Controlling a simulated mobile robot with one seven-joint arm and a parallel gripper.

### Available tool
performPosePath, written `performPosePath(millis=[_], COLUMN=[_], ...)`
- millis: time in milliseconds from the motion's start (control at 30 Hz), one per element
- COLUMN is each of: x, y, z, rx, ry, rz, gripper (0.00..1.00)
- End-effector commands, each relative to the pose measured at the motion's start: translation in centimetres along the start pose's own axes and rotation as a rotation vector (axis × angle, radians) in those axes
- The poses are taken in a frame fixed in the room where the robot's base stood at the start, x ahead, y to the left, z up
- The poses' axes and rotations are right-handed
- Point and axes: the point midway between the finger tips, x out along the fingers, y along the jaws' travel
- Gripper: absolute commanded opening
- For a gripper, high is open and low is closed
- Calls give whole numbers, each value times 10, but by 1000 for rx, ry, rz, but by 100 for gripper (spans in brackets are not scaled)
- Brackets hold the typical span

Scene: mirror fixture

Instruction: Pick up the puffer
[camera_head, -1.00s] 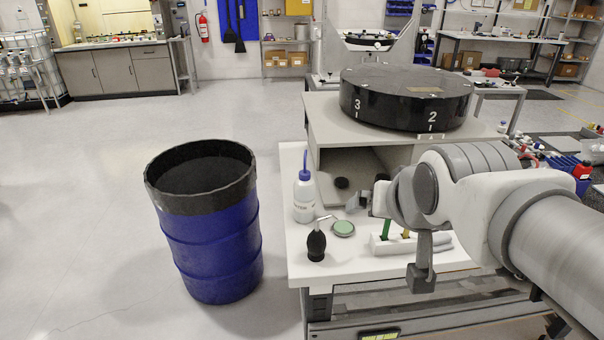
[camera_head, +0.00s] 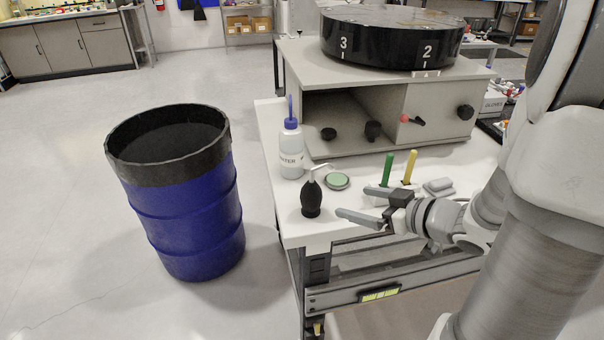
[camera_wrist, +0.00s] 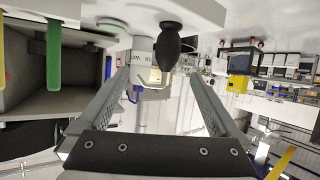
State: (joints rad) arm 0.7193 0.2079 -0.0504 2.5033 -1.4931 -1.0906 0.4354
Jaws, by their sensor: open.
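The puffer (camera_head: 311,198) is a black rubber bulb with a pale nozzle, standing upright near the front left corner of the white table (camera_head: 283,222). My gripper (camera_head: 358,204) is open and empty to the right of the puffer, with its fingers pointing left toward it and a gap between. In the wrist view, which looks upside down, the puffer (camera_wrist: 168,46) hangs from the top, just beyond and between the open fingertips (camera_wrist: 160,78).
A wash bottle (camera_head: 291,155) stands behind the puffer, with a round green-topped dish (camera_head: 337,181) nearby. Green (camera_head: 388,168) and yellow (camera_head: 409,166) handles rise behind my gripper. A grey cabinet (camera_head: 440,117) fills the table's back. A blue drum (camera_head: 195,220) stands left on the floor.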

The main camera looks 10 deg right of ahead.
Motion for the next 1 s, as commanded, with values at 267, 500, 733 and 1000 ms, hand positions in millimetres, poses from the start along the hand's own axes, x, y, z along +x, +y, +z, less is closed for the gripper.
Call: performPosePath(millis=[267, 500, 733, 1000], x=[26, 79, 114, 136], y=[-16, -18, -18, -20], z=[12, 10, 8, 8], rx=[16, 16, 15, 15], ry=[21, 20, 20, 20], rz=[-58, -54, -51, -52], gripper=[98, 98, 98, 98])
